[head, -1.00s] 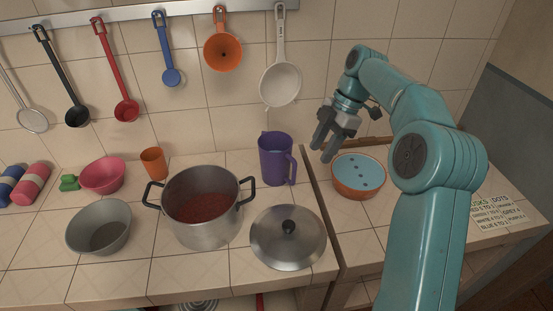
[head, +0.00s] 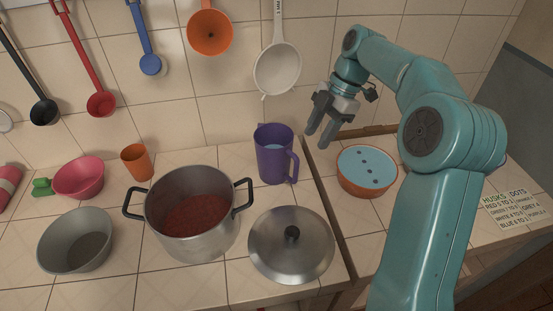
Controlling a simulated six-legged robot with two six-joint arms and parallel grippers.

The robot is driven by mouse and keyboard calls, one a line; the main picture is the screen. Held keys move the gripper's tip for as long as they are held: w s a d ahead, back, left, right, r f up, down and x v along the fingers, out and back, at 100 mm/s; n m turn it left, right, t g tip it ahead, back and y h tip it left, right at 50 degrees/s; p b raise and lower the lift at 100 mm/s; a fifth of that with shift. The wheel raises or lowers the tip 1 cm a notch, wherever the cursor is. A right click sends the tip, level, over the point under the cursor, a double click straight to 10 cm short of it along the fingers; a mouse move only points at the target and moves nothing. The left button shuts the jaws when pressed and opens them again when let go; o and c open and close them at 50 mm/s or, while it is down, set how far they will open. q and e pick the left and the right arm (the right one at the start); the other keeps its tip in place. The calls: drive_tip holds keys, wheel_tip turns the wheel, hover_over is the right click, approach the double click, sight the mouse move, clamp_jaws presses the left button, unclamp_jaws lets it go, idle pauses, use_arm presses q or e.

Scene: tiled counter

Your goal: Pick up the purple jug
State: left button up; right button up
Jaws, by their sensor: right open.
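The purple jug (head: 274,155) stands upright on the tiled counter, right of the steel pot, with its handle on its right side. Something light blue shows inside its mouth. My right gripper (head: 318,135) hangs in the air to the right of the jug, near its rim height in the picture, apart from it. Its two grey fingers are open with nothing between them. My left gripper is not in the head view.
A steel pot (head: 163,228) with red contents and a lid (head: 283,262) stand near the jug. An orange bowl (head: 365,187) with blue contents sits right of it. Pink (head: 80,178) and grey (head: 62,262) bowls and an orange cup (head: 138,162) are left. Utensils hang above.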

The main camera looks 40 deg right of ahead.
sight(298, 168)
drive_tip(key=x, duration=1.1)
drive_tip(key=shift+w+a+f+p, duration=0.2)
drive_tip(key=shift+w+f+p, duration=0.15)
drive_tip(key=shift+p, duration=0.05)
drive_tip(key=shift+s, duration=0.15)
clamp_jaws()
drive_tip(key=shift+r, duration=0.1)
idle(0.5)
